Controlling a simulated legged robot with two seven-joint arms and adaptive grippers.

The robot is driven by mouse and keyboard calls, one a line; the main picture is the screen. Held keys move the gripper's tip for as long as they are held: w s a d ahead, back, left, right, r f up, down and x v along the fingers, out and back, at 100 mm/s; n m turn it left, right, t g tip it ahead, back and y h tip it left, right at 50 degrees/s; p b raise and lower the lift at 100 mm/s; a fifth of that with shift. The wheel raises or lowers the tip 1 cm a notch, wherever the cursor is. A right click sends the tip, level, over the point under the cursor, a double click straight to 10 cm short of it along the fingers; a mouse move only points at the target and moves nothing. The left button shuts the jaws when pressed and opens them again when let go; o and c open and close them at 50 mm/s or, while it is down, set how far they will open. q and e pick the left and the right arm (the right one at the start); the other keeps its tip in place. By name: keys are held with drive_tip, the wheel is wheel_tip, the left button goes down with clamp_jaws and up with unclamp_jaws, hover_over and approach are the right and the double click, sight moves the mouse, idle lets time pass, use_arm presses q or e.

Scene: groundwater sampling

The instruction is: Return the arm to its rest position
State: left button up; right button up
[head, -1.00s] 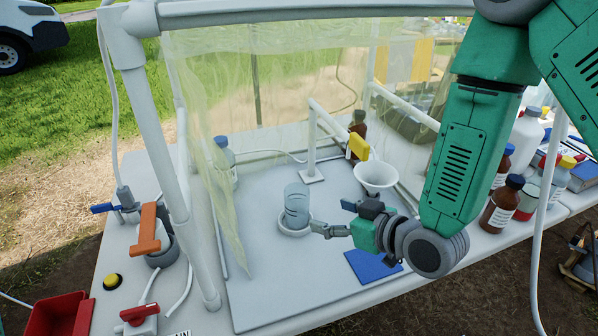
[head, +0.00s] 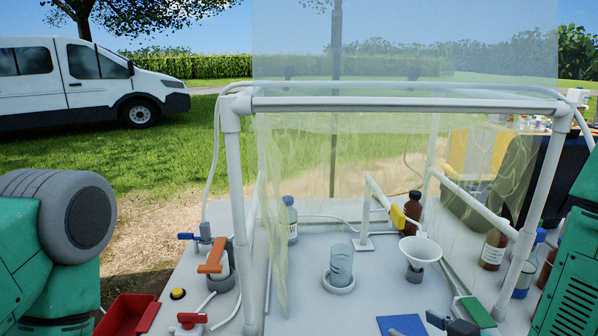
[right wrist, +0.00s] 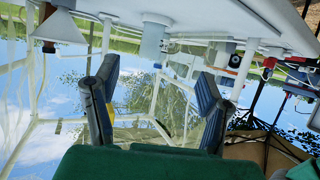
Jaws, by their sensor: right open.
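My right gripper (head: 452,322) shows at the bottom edge of the head view, low and to the right, partly cut off. In the right wrist view its two fingers (right wrist: 155,78) are spread wide with nothing between them. My right arm (head: 575,275) comes in at the right edge. My left arm (head: 50,230) fills the left edge, and its gripper is out of view. The clear beaker (head: 341,265) stands upright on a round white base (head: 339,285), apart from the right gripper.
A white frame (head: 236,190) with a clear curtain surrounds the worktop. A white funnel (head: 420,247), brown bottle (head: 413,212), blue mat (head: 402,325) and more bottles (head: 493,248) stand near my right arm. A red tray (head: 125,315) and orange-handled valve (head: 213,262) are at left.

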drive_tip(key=s+d+f+m+g+h, duration=0.1)
drive_tip(key=s+d+f+g+h, duration=0.15)
drive_tip(key=s+f, duration=0.5)
drive_tip(key=s+d+f+m+g+h, duration=0.1)
drive_tip(key=s+d+f+m+g, duration=0.1)
drive_tip(key=s+f+g, duration=0.35)
use_arm(q)
drive_tip(key=shift+w, duration=0.15)
use_arm(e)
drive_tip(key=s+d+f+g+h, duration=0.1)
drive_tip(key=s+f, duration=0.3)
drive_tip(key=s, duration=0.2)
drive_tip(key=s+d+f+m+g+h, duration=0.1)
drive_tip(key=s+f+g, duration=0.1)
drive_tip(key=s+f, duration=0.2)
drive_tip(key=s, duration=0.3)
drive_tip(key=shift+d+g, duration=0.3)
drive_tip(key=shift+d, duration=0.1)
use_arm(q)
drive_tip(key=shift+d, duration=0.1)
use_arm(e)
drive_tip(key=shift+s+d+f, duration=0.1)
drive_tip(key=shift+d, duration=0.05)
use_arm(q)
drive_tip(key=shift+a, duration=0.2)
use_arm(e)
drive_tip(key=shift+a, duration=0.2)
